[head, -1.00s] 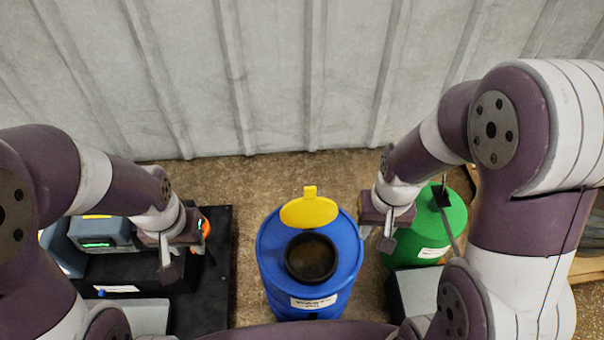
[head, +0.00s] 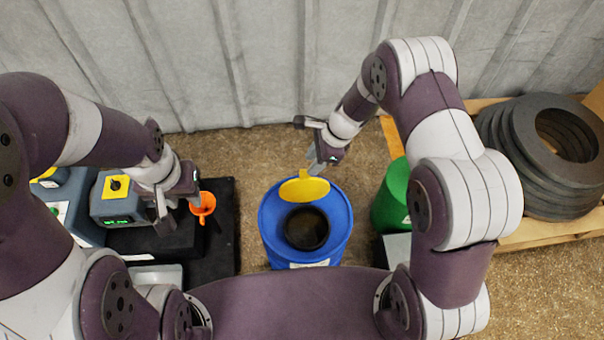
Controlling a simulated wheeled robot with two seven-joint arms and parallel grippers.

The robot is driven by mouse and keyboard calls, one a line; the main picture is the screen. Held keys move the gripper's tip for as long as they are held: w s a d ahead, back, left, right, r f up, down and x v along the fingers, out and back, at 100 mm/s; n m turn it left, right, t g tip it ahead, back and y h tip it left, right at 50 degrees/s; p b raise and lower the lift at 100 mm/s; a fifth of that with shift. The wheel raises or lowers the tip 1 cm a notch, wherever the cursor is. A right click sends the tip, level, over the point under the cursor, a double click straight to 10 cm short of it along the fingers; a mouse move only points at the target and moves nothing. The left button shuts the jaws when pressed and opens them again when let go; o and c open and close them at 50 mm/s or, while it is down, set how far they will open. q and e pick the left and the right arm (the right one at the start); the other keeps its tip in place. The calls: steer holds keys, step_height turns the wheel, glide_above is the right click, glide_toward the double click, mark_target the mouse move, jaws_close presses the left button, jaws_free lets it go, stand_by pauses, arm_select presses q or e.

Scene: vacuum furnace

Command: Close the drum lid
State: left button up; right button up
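A blue drum (head: 335,238) stands on the floor in the middle of the head view. Its yellow lid (head: 300,192) is swung open at the back of the drum top, and the round dark opening (head: 307,228) is uncovered. My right gripper (head: 306,146) is just behind and above the lid, with its fingers apart and nothing between them. One finger is close to the lid's back edge; I cannot tell whether they touch. My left gripper (head: 178,208) is open and empty, left of the drum near an orange funnel (head: 203,206).
A black platform (head: 215,262) with grey-blue equipment (head: 118,200) is left of the drum. A green drum (head: 388,205) stands to the right, partly hidden by my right arm. Black rings (head: 520,165) are stacked on a wooden pallet (head: 560,235). A ribbed wall (head: 270,60) closes the back.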

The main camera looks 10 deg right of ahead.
steer(key=b, duration=0.2)
glide_above(304, 187)
step_height(304, 187, down, 8)
steer(key=r, duration=0.1)
steer(key=shift+w+a+f, duration=0.15)
steer(key=shift+a+f, duration=0.1)
steer(key=shift+a, duration=0.05)
jaws_close()
